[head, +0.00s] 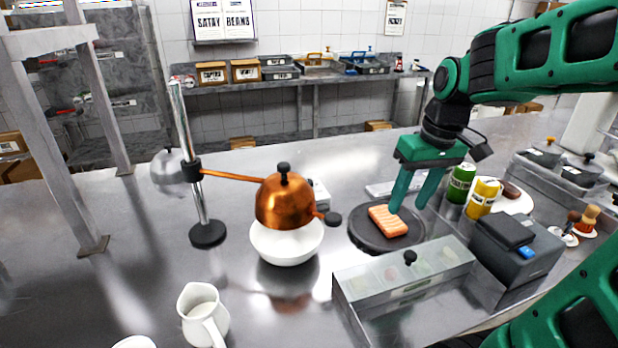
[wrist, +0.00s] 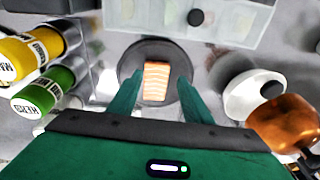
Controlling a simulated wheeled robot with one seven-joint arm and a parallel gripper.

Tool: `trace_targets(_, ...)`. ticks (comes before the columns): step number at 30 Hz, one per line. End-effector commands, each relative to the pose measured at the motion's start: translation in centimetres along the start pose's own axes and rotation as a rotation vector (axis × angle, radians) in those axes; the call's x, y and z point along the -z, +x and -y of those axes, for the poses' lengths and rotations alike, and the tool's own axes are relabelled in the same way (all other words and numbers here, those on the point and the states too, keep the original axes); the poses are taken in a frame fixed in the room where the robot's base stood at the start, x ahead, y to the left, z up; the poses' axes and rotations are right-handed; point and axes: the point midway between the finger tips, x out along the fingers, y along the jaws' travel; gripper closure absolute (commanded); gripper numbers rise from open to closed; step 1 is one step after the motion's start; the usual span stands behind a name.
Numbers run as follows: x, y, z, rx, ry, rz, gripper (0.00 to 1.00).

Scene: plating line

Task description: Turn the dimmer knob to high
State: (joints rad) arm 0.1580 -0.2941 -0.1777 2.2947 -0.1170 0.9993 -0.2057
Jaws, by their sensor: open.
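A copper heat lamp (head: 284,203) hangs on an arm from an upright post, over a white bowl (head: 287,245). A black round knob (head: 332,218) sticks out at the lamp's right side; it looks like the dimmer knob, and no setting marks are readable. The lamp (wrist: 285,122) and this knob (wrist: 271,90) show at the right of the wrist view. My gripper (head: 408,206) is open and empty, pointing down over an orange salmon piece (head: 387,221) on a dark round plate (head: 362,238). It is to the right of the knob and apart from it.
A clear-lidded container (head: 405,275) stands in front of the plate. Green (head: 461,182) and yellow (head: 483,197) cans and a dark device (head: 515,248) stand to the right. A white pitcher (head: 204,316) is at the front left.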

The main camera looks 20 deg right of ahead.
Motion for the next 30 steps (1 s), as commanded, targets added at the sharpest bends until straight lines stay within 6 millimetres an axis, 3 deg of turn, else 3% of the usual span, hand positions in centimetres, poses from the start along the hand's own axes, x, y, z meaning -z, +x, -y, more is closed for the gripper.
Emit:
trace_targets(1, 3.3, -0.3, 1.2, 0.019, -0.108, -0.022, 0.55)
trace_targets(3, 7.5, -0.8, 3.3, 0.048, -0.263, -0.061, 0.55)
trace_targets(6, 12.5, -1.4, 6.4, 0.087, -0.466, -0.112, 0.55)
trace_targets(9, 16.0, -1.7, 9.2, 0.120, -0.626, -0.154, 0.55)
trace_targets(12, 18.1, -1.9, 11.1, 0.142, -0.732, -0.183, 0.55)
trace_targets(20, 19.4, -1.0, 12.6, 0.158, -0.800, -0.201, 0.55)
trace_targets(30, 20.0, 4.6, 13.7, 0.157, -0.797, -0.198, 0.55)
